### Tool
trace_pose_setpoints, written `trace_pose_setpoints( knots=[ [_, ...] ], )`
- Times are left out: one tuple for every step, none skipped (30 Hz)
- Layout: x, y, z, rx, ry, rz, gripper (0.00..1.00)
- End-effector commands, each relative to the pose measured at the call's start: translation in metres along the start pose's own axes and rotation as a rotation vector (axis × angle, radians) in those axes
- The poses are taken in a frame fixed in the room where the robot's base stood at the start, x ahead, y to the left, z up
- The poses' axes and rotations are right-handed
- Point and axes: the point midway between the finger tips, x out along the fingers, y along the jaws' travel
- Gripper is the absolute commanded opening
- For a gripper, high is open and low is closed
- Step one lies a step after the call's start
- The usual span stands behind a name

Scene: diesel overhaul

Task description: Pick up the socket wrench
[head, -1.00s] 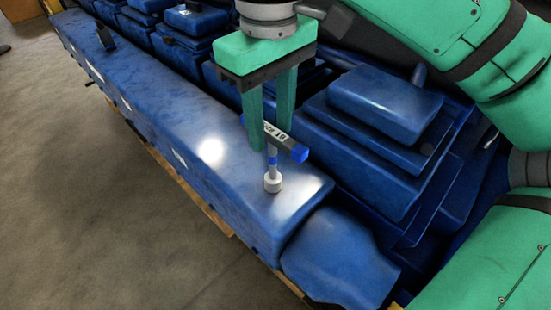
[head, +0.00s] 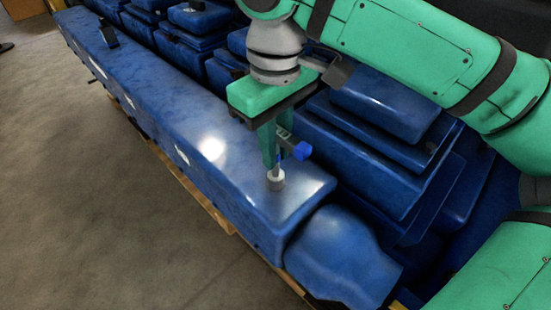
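The socket wrench (head: 277,180) stands upright on the flat top of the long blue engine cover, near its front end. It has a grey socket at the bottom, a thin shaft and a crossbar handle with a blue end (head: 302,151). My gripper (head: 272,158) points down over it, with its green fingers at the height of the crossbar. The near finger hides the shaft's left side and part of the crossbar. The fingers overlap in this view, so I cannot tell whether they touch the wrench or are closed on it.
The long blue cover (head: 150,105) runs from the far left to the front. Stepped blue blocks (head: 375,110) rise to the right of the wrench, close to my arm. A rounded blue part (head: 340,255) lies at the front end. Open floor (head: 80,200) is on the left.

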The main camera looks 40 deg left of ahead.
Motion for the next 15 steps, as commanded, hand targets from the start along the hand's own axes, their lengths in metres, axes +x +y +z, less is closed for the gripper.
trace_pose_setpoints(
  knots=[
    [-0.0001,-0.0001,-0.0001,0.000,0.000,0.000,0.00],
    [-0.0001,-0.0001,-0.0001,0.000,0.000,0.000,0.00],
    [-0.0001,-0.0001,-0.0001,0.000,0.000,0.000,0.00],
    [-0.0004,0.0000,-0.0001,0.000,0.001,0.000,0.00],
    [-0.0004,0.0000,-0.0001,0.000,0.001,0.000,0.00],
    [-0.0004,0.0000,0.0000,0.000,0.001,0.000,0.00],
    [-0.0004,0.0000,0.0000,0.000,0.001,0.000,0.00],
    [-0.0004,0.0001,0.0000,0.000,0.001,0.000,0.00],
    [-0.0005,0.0001,0.0001,0.001,0.001,0.000,0.00],
    [-0.0008,0.0001,0.0001,0.001,0.001,0.000,0.00],
    [-0.0012,0.0002,0.0001,0.001,0.001,0.000,0.00],
    [-0.0022,0.0003,0.0001,0.001,0.001,0.001,0.00],
    [-0.0033,0.0004,0.0001,0.001,0.000,0.001,0.00],
    [-0.0047,0.0004,0.0001,0.001,0.000,0.001,0.00],
    [-0.0072,0.0004,0.0001,0.001,0.000,0.001,0.00]
  ],
)
